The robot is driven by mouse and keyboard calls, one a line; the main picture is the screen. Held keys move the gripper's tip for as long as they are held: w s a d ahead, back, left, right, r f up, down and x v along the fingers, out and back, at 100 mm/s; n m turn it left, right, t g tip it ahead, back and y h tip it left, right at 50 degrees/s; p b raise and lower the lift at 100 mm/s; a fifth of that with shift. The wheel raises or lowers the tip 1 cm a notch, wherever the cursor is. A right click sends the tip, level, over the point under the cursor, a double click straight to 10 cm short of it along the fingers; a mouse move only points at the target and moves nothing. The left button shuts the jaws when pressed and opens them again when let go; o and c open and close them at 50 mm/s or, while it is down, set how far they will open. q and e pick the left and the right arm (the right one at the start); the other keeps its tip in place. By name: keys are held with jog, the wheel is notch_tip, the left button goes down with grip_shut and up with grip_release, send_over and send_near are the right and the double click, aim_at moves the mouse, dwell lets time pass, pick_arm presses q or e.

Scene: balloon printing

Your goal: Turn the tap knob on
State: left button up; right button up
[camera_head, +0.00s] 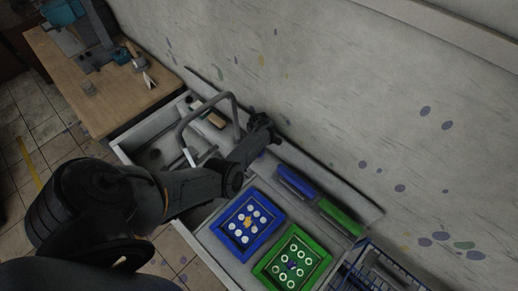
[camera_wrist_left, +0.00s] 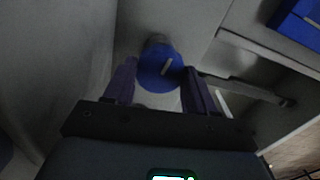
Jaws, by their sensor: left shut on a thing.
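The tap knob (camera_wrist_left: 168,66) is a round blue disc with a pale bar mark, on a grey stub at the wall side in the left wrist view. My left gripper (camera_wrist_left: 158,78) has one finger on each side of the knob and is shut on it. In the head view my left gripper (camera_head: 262,124) is at the back of the counter near the wall, and the knob is hidden there. The grey curved tap pipe (camera_head: 184,124) arches over the sink, left of my gripper. My right gripper is not in view.
A blue tray (camera_head: 225,229) and a green tray (camera_head: 264,271) lie on the counter right of the sink. Blue and green blocks (camera_head: 297,182) stand behind them. A blue wire basket (camera_head: 352,270) is at the lower right. A wooden table (camera_head: 112,107) stands left.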

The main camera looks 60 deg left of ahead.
pick_arm(q)
jog(key=shift+n, duration=0.8)
jog(key=o, duration=1)
jog(key=shift+o, duration=0.2)
jog(key=shift+r, duration=0.55)
notch_tip(320, 180, up, 10)
jog(key=p, duration=0.3)
jog(key=shift+f, duration=0.15)
jog(key=shift+s+f, duration=0.1)
